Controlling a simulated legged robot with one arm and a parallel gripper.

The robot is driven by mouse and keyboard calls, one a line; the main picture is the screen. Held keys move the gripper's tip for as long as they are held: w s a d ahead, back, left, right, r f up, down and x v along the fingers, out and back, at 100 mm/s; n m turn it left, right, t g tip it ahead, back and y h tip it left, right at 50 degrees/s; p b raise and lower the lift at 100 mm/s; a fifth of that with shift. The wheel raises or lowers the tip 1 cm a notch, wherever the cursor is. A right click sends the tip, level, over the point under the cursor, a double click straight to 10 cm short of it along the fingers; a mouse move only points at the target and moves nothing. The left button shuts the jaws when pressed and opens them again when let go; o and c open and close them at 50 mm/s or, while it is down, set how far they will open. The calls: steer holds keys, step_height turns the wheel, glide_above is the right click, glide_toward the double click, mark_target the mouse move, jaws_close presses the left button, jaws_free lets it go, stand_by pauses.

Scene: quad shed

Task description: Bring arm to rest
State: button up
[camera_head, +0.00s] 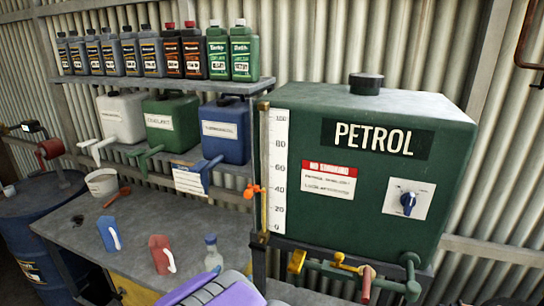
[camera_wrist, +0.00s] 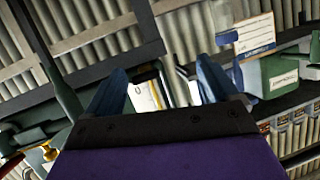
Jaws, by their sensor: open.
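My gripper (camera_wrist: 160,75) shows in the wrist view with its two blue fingers spread apart. I see nothing held between them. A pale gauge strip shows in the background behind the gap. My purple arm part (camera_head: 218,292) is at the bottom edge of the head view, low in front of the workbench (camera_head: 205,220). The fingers cannot be made out in the head view.
A green petrol tank (camera_head: 455,150) with taps below stands close on the right. The bench bears a blue jug (camera_head: 108,233), a red jug (camera_head: 160,254), a clear bottle (camera_head: 212,255) and a white bucket (camera_head: 102,183). Shelves of canisters and bottles stand behind. A blue drum (camera_head: 35,235) is far left.

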steer(key=s+d+r+n+g+b, duration=0.1)
steer(key=s+d+g, duration=0.4)
steer(key=s+d, duration=0.3)
steer(key=s+d+r+n+g+y+b, duration=0.1)
steer(key=s+d+g, duration=0.4)
steer(key=s, duration=1.2)
steer(key=s+d+r+n+g+y+b, duration=0.1)
steer(key=s+d+g+b, duration=0.2)
steer(key=s+d, duration=1)
steer(key=g, duration=0.2)
steer(key=shift+s+r+n+g, duration=0.25)
steer(key=shift+n+g, duration=0.05)
